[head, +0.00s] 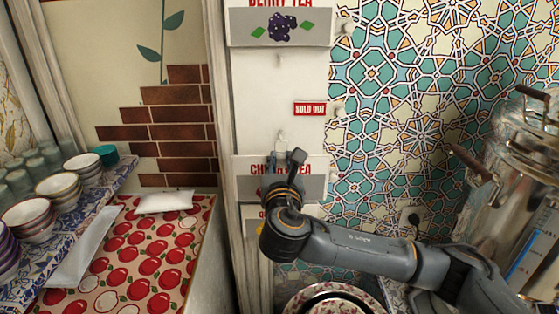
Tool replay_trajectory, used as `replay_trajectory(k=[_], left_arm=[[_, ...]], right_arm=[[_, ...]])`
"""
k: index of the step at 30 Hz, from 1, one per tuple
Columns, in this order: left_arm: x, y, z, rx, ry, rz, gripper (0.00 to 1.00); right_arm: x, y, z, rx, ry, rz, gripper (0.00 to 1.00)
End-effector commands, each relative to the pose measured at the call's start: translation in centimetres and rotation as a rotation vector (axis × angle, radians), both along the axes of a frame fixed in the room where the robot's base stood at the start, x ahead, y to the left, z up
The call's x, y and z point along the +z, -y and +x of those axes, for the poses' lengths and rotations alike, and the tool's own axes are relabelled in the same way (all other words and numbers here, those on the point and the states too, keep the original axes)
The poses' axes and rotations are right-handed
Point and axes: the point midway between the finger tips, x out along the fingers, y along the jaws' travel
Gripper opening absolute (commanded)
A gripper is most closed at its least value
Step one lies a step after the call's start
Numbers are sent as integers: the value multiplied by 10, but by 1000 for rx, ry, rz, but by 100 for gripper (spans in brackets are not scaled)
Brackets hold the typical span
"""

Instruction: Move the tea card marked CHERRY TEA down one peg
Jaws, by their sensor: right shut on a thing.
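The CHERRY TEA card (311,187) is a grey-and-white card with red lettering, hanging upright on the pale panel in the middle of the head view. My right gripper (290,160) is in front of it, shut on the card near its top middle and hiding part of the name and picture. A pale peg (281,137) sticks out just above the card. Another peg (280,61) is higher, under the BERRY TEA card (240,27). My left gripper is out of view.
Another card (311,211) hangs just below, mostly hidden by my right arm. A red SOLD OUT sign (310,109) is at the panel's right. A metal samovar (500,190) stands at the right. Stacked bowls (57,187) fill a shelf at left. A plate (300,299) is below.

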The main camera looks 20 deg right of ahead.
Motion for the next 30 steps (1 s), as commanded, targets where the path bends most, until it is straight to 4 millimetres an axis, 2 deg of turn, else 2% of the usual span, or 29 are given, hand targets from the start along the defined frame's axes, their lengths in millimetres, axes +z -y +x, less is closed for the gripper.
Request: replay_trajectory(k=[30], left_arm=[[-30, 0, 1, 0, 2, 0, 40]], right_arm=[[-5, 17, 59, -2, -1, 1, 0]])
